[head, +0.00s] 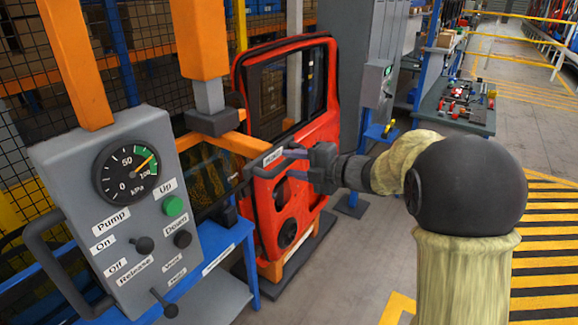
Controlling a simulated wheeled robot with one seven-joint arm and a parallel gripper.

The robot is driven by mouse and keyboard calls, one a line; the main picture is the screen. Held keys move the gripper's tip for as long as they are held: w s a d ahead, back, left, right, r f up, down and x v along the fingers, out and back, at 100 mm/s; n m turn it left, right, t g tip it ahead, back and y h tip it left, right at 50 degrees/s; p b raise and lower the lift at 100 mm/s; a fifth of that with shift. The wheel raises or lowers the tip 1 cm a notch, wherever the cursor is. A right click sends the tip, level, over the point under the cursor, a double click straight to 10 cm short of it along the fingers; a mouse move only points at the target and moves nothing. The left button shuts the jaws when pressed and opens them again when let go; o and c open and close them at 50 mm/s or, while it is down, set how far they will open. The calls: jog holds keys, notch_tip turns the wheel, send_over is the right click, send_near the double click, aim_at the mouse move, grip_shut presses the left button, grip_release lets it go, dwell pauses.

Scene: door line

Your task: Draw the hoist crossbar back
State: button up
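The hoist's orange crossbar (238,144) runs from under the orange column towards the red door, with a small white label near its right end. A dark bar (236,188) shows below and in front of it, close to the door. My gripper (284,165) reaches in from the right at the crossbar's labelled end. Its two fingers point left and stand apart, with red door visible between them. I cannot tell whether the fingertips touch the bar. The grey hoist control box (120,215) is at the left, with a gauge, a green button and several dark knobs.
The red vehicle door (318,130) stands upright just behind my gripper. A blue bench (210,262) lies below the control box. A black side handle (60,265) sticks out at the left. A tool table (452,104) stands at the back right.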

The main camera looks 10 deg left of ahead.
jog(key=b+v, duration=0.4)
jog(key=v, duration=1.1)
jog(key=shift+d, duration=0.2)
jog(key=shift+f, duration=0.1)
jog(key=w+d+f+m+t+h, duration=0.1)
jog(key=d+f+m+t+h, duration=0.2)
jog(key=d+f+m+h, duration=0.5)
jog(key=w+d+f+m+t+h, duration=0.2)
jog(key=m+t+h, duration=0.15)
jog(key=m, duration=0.75)
jog(key=s+f+m+g+h, duration=0.1)
jog(key=s+f+m+g, duration=0.4)
jog(key=s, duration=0.5)
jog(key=s+f+m+g+h, duration=0.1)
jog(key=s+f+m+g, duration=0.4)
jog(key=s+f, duration=0.5)
jog(key=shift+s+d+f+m+h, duration=0.2)
jog(key=shift+s+d+m+h, duration=0.3)
jog(key=shift+m, duration=0.6)
